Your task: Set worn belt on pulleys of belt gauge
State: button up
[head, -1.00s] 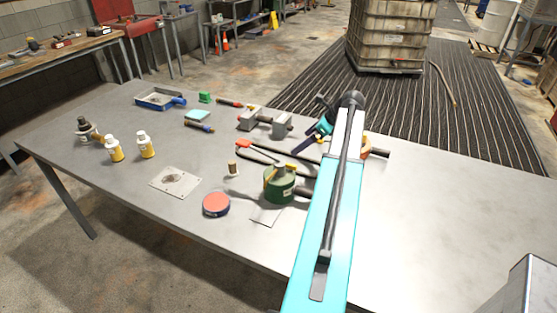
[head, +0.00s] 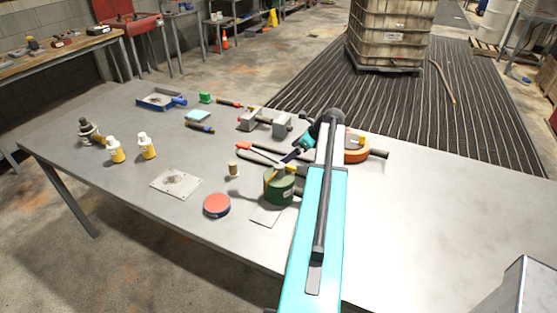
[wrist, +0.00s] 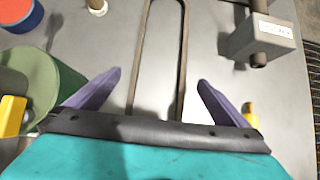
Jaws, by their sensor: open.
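The worn belt, a long narrow dark loop (wrist: 183,60), lies flat on the table in the wrist view. Its two strands run between my gripper's purple fingers, and its near end is hidden behind the gripper body. My gripper (wrist: 160,77) is open, a finger standing apart on each side of the loop, holding nothing.
The green tin (head: 279,187) stands close to the left finger. A red-topped round tin (head: 216,204), a small peg (head: 233,169) and a metal plate (head: 176,182) lie further left. An orange item (head: 353,150) lies beyond my arm.

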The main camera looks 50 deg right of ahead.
aim_at(283, 156)
jog(key=shift+w+f, duration=0.1)
dwell(0.3)
jog(key=shift+p+x, duration=0.85)
jog(key=shift+x, duration=0.1)
jog(key=shift+p+x, duration=0.5)
jog(key=shift+x, duration=1.05)
jog(key=shift+w+a, duration=0.1)
jog(key=shift+a, duration=0.05)
jog(key=c, duration=1.2)
jog(key=shift+r, duration=0.25)
jog(key=shift+r+b, duration=1.6)
jog(key=shift+r, duration=3.3)
